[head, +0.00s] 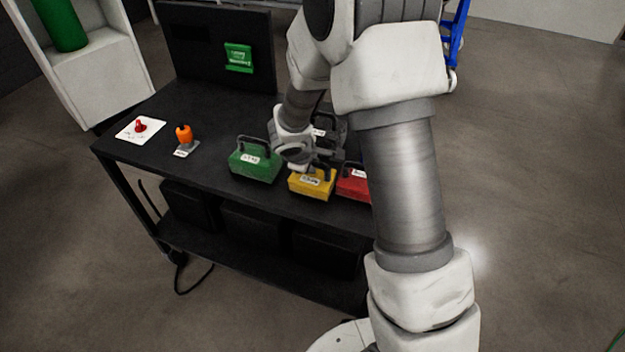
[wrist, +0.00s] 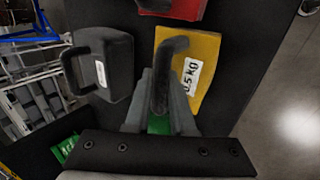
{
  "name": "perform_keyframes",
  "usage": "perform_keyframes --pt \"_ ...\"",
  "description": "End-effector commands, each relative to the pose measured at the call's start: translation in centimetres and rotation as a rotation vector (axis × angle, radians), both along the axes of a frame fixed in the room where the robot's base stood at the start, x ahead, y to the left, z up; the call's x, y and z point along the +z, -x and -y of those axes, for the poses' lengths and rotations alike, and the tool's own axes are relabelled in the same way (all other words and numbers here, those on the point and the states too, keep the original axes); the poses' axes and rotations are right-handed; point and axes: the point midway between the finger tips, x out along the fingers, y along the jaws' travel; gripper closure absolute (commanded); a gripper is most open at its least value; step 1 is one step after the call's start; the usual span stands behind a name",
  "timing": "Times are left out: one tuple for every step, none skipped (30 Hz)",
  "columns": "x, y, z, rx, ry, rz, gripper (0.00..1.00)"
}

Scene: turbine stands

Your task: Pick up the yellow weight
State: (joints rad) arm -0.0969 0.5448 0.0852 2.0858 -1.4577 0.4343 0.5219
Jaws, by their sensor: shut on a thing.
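The yellow weight (head: 313,184) sits on the black table between a green weight and a red weight in the head view. It has a black handle and a white label. In the wrist view the yellow weight (wrist: 203,62) shows its label and its dark handle. My gripper (head: 317,165) is above it, and its fingers (wrist: 160,103) are shut on the handle. The arm hides part of the handle in the head view. I cannot tell any gap between the weight and the table.
The green weight (head: 255,162) stands left of it and the red weight (head: 354,184) close on the right. A black weight (wrist: 105,66) is also near. An orange item (head: 184,135) and a red knob on a white plate (head: 140,128) are at the table's left.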

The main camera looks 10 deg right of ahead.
Motion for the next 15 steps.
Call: perform_keyframes --pt "0.05 -0.02 -0.01 0.000 0.001 0.001 1.00" --pt "0.05 -0.02 -0.01 0.000 0.001 0.001 1.00" --pt "0.05 -0.02 -0.01 0.000 0.001 0.001 1.00" --pt "0.05 -0.02 -0.01 0.000 0.001 0.001 1.00" --pt "0.05 -0.02 -0.01 0.000 0.001 0.001 1.00" --pt "0.16 -0.09 0.00 0.000 0.001 0.003 1.00" --pt "0.16 -0.09 0.00 0.000 0.001 0.003 1.00" --pt "0.16 -0.09 0.00 0.000 0.001 0.003 1.00" --pt "0.15 -0.09 0.00 0.000 0.001 0.003 1.00" --pt "0.15 -0.09 0.00 0.000 0.001 0.003 1.00" --pt "0.16 -0.09 0.00 0.000 0.001 0.003 1.00" --pt "0.24 -0.10 0.00 0.000 0.001 0.003 1.00" --pt "0.36 -0.10 0.01 0.000 0.001 0.003 1.00" --pt "0.57 -0.12 0.01 0.000 0.001 0.004 1.00" --pt "0.98 -0.13 0.01 -0.001 0.000 0.005 1.00"
